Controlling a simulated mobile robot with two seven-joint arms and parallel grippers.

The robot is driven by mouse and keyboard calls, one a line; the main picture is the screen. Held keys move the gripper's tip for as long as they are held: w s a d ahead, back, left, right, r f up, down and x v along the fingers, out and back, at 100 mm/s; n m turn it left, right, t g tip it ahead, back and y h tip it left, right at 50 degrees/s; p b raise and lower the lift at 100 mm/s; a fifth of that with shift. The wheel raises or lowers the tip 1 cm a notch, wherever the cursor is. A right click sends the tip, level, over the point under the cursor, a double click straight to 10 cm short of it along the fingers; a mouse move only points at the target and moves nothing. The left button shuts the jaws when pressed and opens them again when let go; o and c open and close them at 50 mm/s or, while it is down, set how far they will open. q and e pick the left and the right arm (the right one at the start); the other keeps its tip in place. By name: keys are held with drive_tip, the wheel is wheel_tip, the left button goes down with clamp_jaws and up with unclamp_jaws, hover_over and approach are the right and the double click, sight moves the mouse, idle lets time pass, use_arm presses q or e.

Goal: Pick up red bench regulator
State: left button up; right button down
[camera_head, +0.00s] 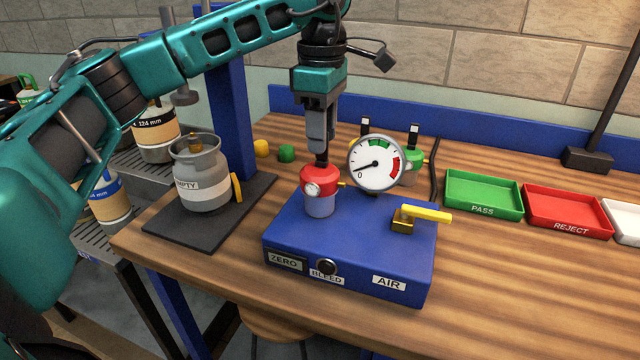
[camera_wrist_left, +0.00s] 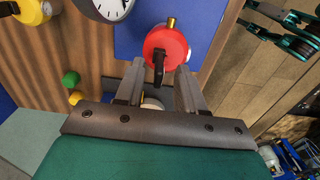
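The red bench regulator (camera_head: 320,180) stands upright on the blue test box (camera_head: 350,248), near its back left. It has a red cap, a small white dial and a grey lower body. My left gripper (camera_head: 320,152) points down just above the cap. In the left wrist view the red cap (camera_wrist_left: 164,46) with its dark stem lies beyond the tips of my left gripper (camera_wrist_left: 161,72). The fingers are spread apart there with nothing clamped between them. My right gripper cannot be made out.
A large round gauge (camera_head: 375,163) stands close right of the regulator, with a green regulator (camera_head: 411,168) behind. A yellow lever (camera_head: 424,214) is on the box. A grey cylinder (camera_head: 201,172) stands left on a dark mat (camera_head: 190,232). Green (camera_head: 484,194) and red (camera_head: 567,211) trays lie right.

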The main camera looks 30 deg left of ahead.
use_arm(q)
drive_tip(key=shift+w+f, duration=0.1)
drive_tip(key=shift+f, duration=1.15)
clamp_jaws()
idle(0.4)
